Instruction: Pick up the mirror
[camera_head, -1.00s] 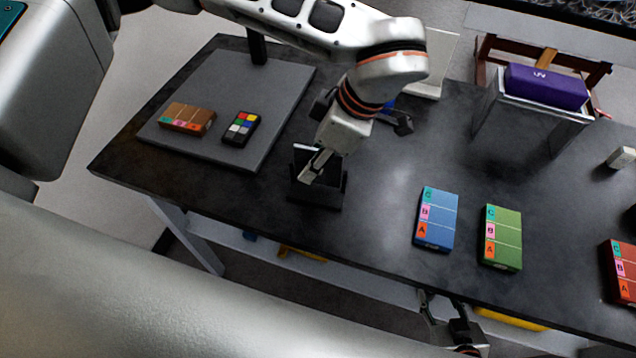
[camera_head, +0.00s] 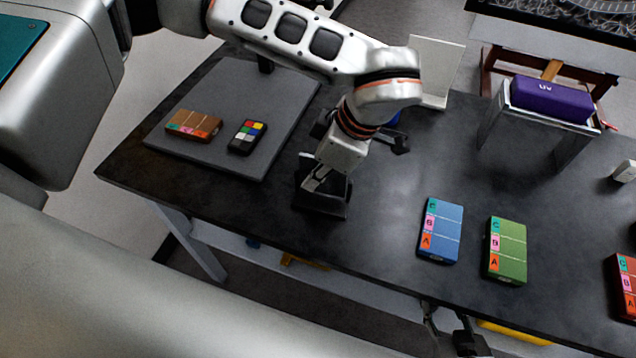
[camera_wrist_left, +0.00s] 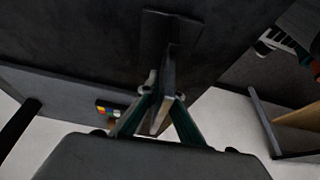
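The mirror (camera_wrist_left: 168,85) is a thin upright plate seen nearly edge-on in the left wrist view, above a dark stand (camera_head: 322,204) on the black table. My left gripper (camera_head: 314,178) reaches down over the stand in the head view. In the left wrist view its two fingers (camera_wrist_left: 164,100) press in from both sides and appear shut on the plate. The arm and fingers hide much of the mirror in the head view. My right gripper (camera_head: 447,318) is partly in view at the bottom, below the table's front edge, empty, with its fingers apart.
A grey board (camera_head: 222,142) at the left holds a brown box (camera_head: 194,126) and a colour chart (camera_head: 247,136). A blue box (camera_head: 441,230) and a green box (camera_head: 507,250) lie to the right. A purple case (camera_head: 551,99) sits on a metal riser (camera_head: 532,123).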

